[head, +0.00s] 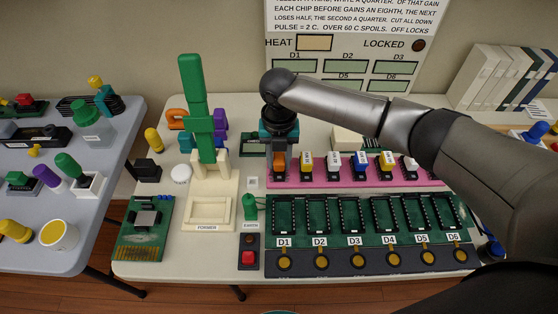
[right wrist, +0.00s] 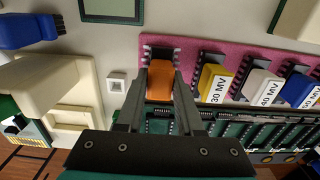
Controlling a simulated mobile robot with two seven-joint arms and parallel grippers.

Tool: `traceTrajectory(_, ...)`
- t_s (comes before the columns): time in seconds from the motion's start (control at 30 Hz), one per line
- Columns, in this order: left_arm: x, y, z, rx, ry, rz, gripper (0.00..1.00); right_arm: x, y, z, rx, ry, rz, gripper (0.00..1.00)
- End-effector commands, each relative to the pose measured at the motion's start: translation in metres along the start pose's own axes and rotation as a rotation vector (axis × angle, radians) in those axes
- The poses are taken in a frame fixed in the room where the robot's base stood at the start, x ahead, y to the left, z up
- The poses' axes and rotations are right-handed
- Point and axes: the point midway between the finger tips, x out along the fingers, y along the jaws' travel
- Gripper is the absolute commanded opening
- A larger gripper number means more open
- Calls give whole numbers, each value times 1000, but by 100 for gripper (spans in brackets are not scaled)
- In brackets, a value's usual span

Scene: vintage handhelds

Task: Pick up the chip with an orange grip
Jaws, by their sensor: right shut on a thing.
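The chip with an orange grip (head: 280,161) is at the left end of the pink strip (head: 350,172); it also shows in the right wrist view (right wrist: 160,79). My right gripper (head: 279,152) reaches down from above, its fingers on either side of the orange grip and shut on it. The black pinned chip body sits at the strip's left end; I cannot tell whether it is clear of the pink surface. My left gripper is not in view.
Chips with yellow (head: 307,163), white and blue grips stand close by on the strip. In front is a green board (head: 400,238) with sockets D1 to D6. Left stands the cream former (head: 209,219) with a tall green lever (head: 195,100).

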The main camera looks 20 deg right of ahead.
Motion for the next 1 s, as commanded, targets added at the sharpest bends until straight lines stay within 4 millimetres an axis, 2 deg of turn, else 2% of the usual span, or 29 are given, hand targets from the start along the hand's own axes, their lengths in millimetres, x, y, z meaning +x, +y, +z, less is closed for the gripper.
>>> traceTrajectory(0.17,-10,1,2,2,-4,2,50,-28,1,1,0,-4,3,0)
traceTrajectory(0.47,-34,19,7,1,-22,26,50,-113,1,1,-1,-5,4,0)
traceTrajectory(0.7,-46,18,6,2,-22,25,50,-170,0,1,0,-3,3,0)
traceTrajectory(0.83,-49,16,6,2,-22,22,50,-188,0,1,1,-1,1,0)
traceTrajectory(1.0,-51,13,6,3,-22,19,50,-198,0,1,0,-1,2,0)
